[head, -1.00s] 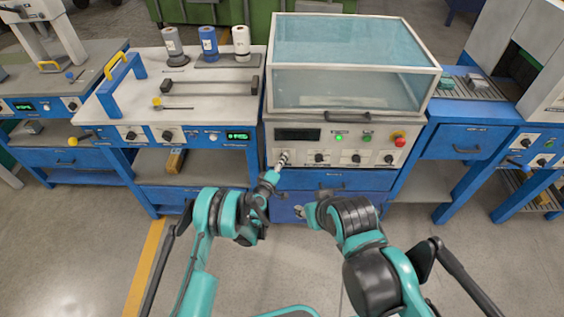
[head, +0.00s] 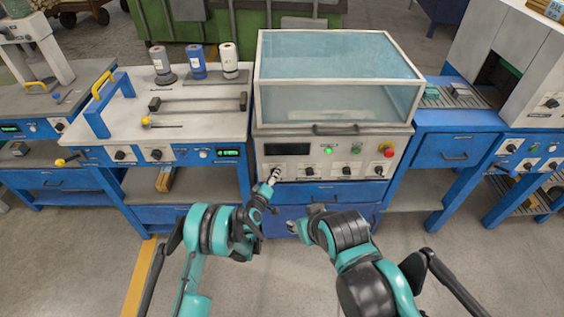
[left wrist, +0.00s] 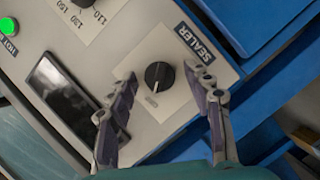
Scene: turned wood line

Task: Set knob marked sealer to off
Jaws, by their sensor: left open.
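The knob marked SEALER (left wrist: 159,76) is a round black dial on a pale plate in the left wrist view. The SEALER label (left wrist: 195,45) lies to its upper right. In the head view my left gripper (head: 274,175) is at the lower left of the machine's control panel (head: 300,167) and covers the knob there. My right gripper (head: 300,224) hangs in front of the blue drawers, its fingers too small to read.
The panel also has other black knobs (head: 346,170), a lit green light (head: 328,151) and a red button (head: 389,151). A second knob plate (left wrist: 88,10) and a dark display (left wrist: 62,95) are near my left fingers. A glass-covered chamber (head: 340,75) stands above.

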